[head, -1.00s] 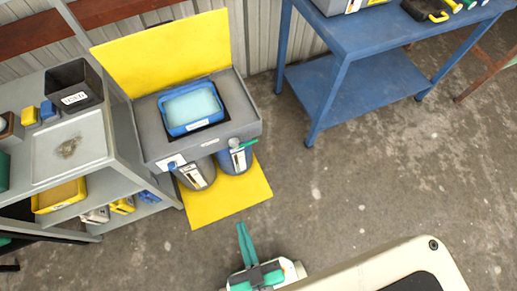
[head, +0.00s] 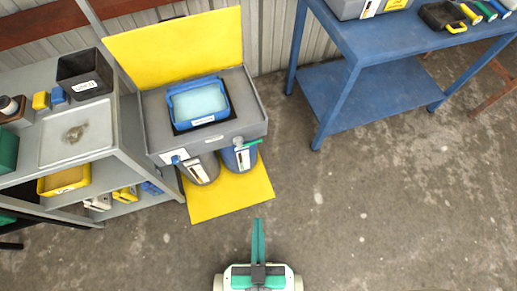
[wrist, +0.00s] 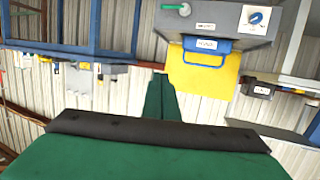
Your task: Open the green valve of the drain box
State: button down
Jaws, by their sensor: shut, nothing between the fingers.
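The drain box (head: 150,110) is a grey box with a blue basin (head: 227,105) of pale liquid set in its top. The green valve (head: 248,145) is a small lever on the right of its front face, above a blue bucket (head: 233,160); the lever points right and slightly up. In the wrist view the scene is upside down and the green valve (wrist: 178,8) shows at the top edge. My gripper (head: 258,221) is shut and empty, its green fingers pointing at the box from in front, well apart from the valve.
A blue dial (head: 176,159) sits on the left of the box front, above a grey bucket (head: 200,168). A yellow mat (head: 232,197) lies below. A grey shelf (head: 110,135) stands left, a blue table (head: 400,42) right. The floor between is clear.

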jog(key=w+d+f+m+g, duration=0.1)
jog(key=w+d+f+m, duration=0.1)
jog(key=w+f+m, duration=0.5)
jog(key=w+d+f+m+g, duration=0.2)
jog(key=w+f+m, duration=0.1)
jog(key=f+m, duration=0.7)
jog(key=w+f+m+y, duration=0.2)
jog(key=w+f+m, duration=0.2)
jog(key=w+m, duration=0.3)
jog(key=w+a+f+m+g+y, duration=0.1)
jog(key=w+f+m, duration=0.3)
jog(key=w+m, duration=0.4)
jog(key=shift+w+a+f+y, duration=0.25)
jog(key=shift+w+y, duration=0.15)
jog(key=shift+w, duration=0.65)
jog(key=w+a+f, duration=0.1)
jog(key=w+a, duration=0.2)
jog(key=w, duration=0.6)
